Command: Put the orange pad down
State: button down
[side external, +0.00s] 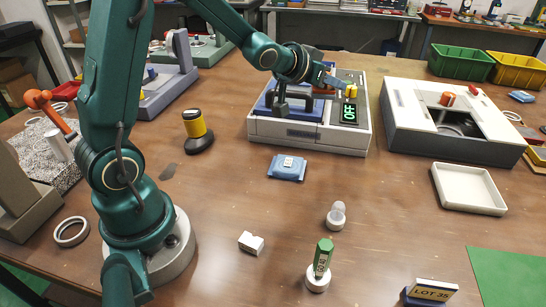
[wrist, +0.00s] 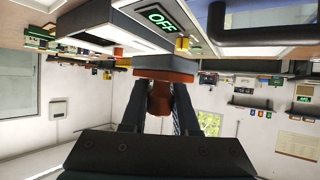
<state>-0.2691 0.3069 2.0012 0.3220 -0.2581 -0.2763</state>
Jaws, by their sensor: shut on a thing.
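The orange pad (wrist: 165,75) shows in the wrist view, with a grey layer on its far side and a rounded orange-brown grip between my fingers. My gripper (wrist: 160,98) is shut on that grip, one dark finger on each side. In the side external view my gripper (side external: 334,82) is over the grey machine (side external: 308,140), close to its lit OFF display (side external: 350,114). That display also shows in the wrist view (wrist: 158,17). The pad is small and hard to make out in the side external view, and I cannot tell whether it touches anything.
A yellow part (side external: 352,88) is close to my gripper. A second grey machine (side external: 455,150) with an orange knob (side external: 447,99) stands at right.

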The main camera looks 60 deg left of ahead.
jog(key=shift+n+y, duration=0.6)
jog(key=shift+y, duration=0.1)
jog(key=n+g+y, duration=0.9)
jog(key=n+g, duration=0.3)
jog(key=n, duration=0.2)
send_over(247, 162)
notch_tip(247, 162, down, 8)
notch_tip(247, 162, down, 3)
jog(key=shift+s+f+n, duration=0.1)
jog(key=shift+f+n, duration=0.05)
jog(key=shift+n, duration=0.15)
jog(key=shift+f, duration=2.45)
jog(key=shift+f, duration=0.1)
jog(key=c, duration=0.7)
grip_release()
